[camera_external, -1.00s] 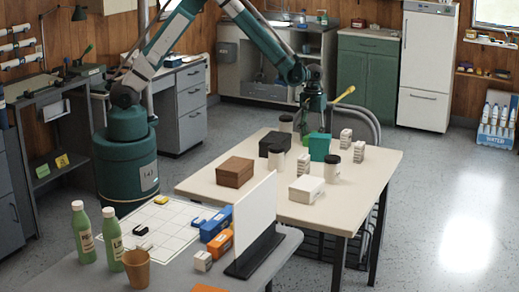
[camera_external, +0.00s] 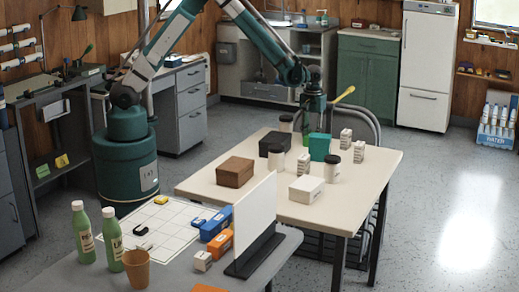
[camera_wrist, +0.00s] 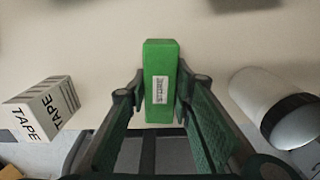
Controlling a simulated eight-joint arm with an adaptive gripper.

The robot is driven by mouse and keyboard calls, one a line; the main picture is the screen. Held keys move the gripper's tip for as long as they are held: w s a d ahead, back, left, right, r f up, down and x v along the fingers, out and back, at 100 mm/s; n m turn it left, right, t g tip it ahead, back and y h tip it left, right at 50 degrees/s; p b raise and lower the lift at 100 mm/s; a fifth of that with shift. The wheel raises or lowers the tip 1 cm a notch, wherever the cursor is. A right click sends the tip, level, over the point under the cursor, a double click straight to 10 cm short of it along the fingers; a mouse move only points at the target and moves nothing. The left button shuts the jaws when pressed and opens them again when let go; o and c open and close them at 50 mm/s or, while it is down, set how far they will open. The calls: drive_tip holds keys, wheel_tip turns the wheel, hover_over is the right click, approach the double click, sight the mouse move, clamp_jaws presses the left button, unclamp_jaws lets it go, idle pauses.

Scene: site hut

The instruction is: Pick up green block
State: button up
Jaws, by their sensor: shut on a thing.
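The green block (camera_wrist: 162,82) is a bright green upright-looking bar with a small white label, in the middle of the wrist view. My gripper (camera_wrist: 161,88) has a finger on each side of it and is shut on it. I cannot tell whether the block touches the table.
The cream table (camera_external: 255,205) holds a black box (camera_external: 274,141), brown box (camera_external: 235,172), white box (camera_external: 306,189) and black-lidded jars (camera_external: 333,171). In the wrist view a tape carton (camera_wrist: 38,110) stands left and a jar (camera_wrist: 262,95) right.

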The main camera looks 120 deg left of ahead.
drive_tip(key=shift+r, duration=0.1)
drive_tip(key=shift+r+p, duration=1)
drive_tip(key=shift+r, duration=3.9)
